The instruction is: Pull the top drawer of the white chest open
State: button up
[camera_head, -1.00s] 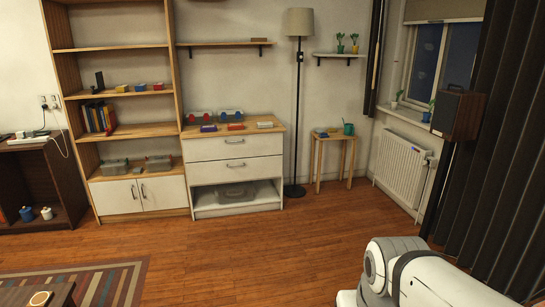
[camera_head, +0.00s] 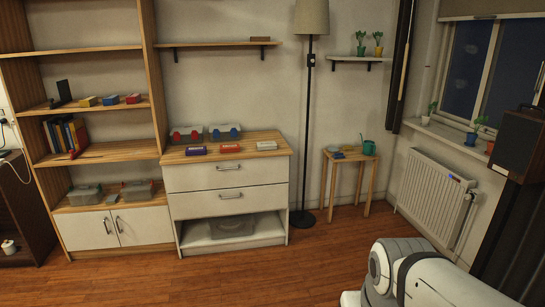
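The white chest (camera_head: 268,188) stands against the back wall, left of centre, with a wooden top. Its top drawer (camera_head: 260,172) has a dark bar handle (camera_head: 229,168) and looks shut. The second drawer (camera_head: 265,198) below it, with a similar handle, also looks shut. Under it is an open bay holding a grey lidded box (camera_head: 232,225). A white and grey part of my arm shows at the lower right. My gripper is not in view.
Clear boxes with red and blue items and several small packs sit on the chest top (camera_head: 275,142). A bookcase (camera_head: 157,80) adjoins its left; a floor lamp (camera_head: 309,120) and small table (camera_head: 345,157) stand right. The wooden floor (camera_head: 240,275) before the chest is clear.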

aim_at(190, 176)
jog(key=u, duration=0.3)
jog(key=i, duration=1.6)
jog(key=u, duration=0.7)
jog(key=i, duration=1.55)
jog(key=u, duration=0.5)
